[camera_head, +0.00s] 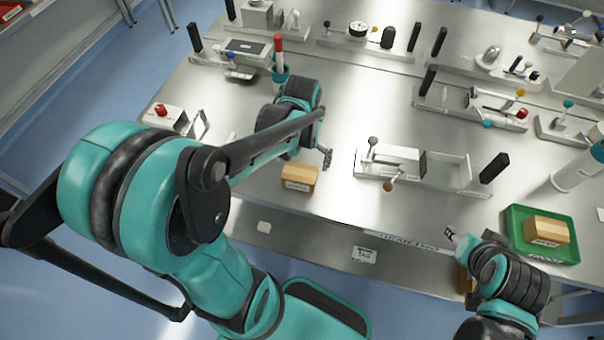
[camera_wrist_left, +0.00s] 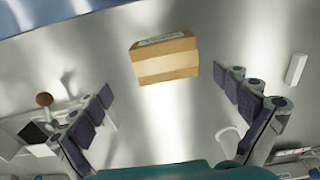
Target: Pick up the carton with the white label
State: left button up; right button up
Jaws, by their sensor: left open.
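A small tan carton (camera_head: 299,176) with a white label on its near side lies on the bare metal table, in front of my left gripper (camera_head: 322,138). In the left wrist view the carton (camera_wrist_left: 165,65) lies beyond and between the spread fingers of my left gripper (camera_wrist_left: 170,85), which is open and empty and not touching it. Its label shows on the far edge there. Another carton (camera_head: 546,230), also with a whitish label, lies in the green tray (camera_head: 516,243) at right. My right gripper (camera_head: 460,238) is at the table's front edge, its jaws unclear.
A third tan block (camera_head: 464,281) is partly hidden by my right gripper. A metal fixture (camera_head: 440,170) with knobs and a black block stands right of the nearest carton. A red-button box (camera_head: 165,117) is at left. More fixtures line the back. The table around the nearest carton is clear.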

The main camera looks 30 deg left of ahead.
aim_at(300, 172)
pick_arm(q)
jog(key=shift+a+f+b, duration=0.2)
jog(key=shift+a+f, duration=0.1)
jog(key=shift+f, duration=0.25)
jog(key=shift+a+f+b, duration=0.2)
jog(key=shift+a+f, duration=0.05)
jog(key=shift+f, duration=0.3)
jog(key=f, duration=0.1)
jog(key=f+b, duration=0.1)
jog(key=f, duration=0.1)
jog(key=f+b, duration=0.1)
jog(key=shift+w+d+f, duration=0.15)
jog(key=shift+w+f, duration=0.1)
jog(key=shift+f, duration=0.45)
pick_arm(e)
jog(key=f, duration=0.3)
jog(key=shift+a, duration=0.35)
pick_arm(q)
jog(key=c, duration=1.1)
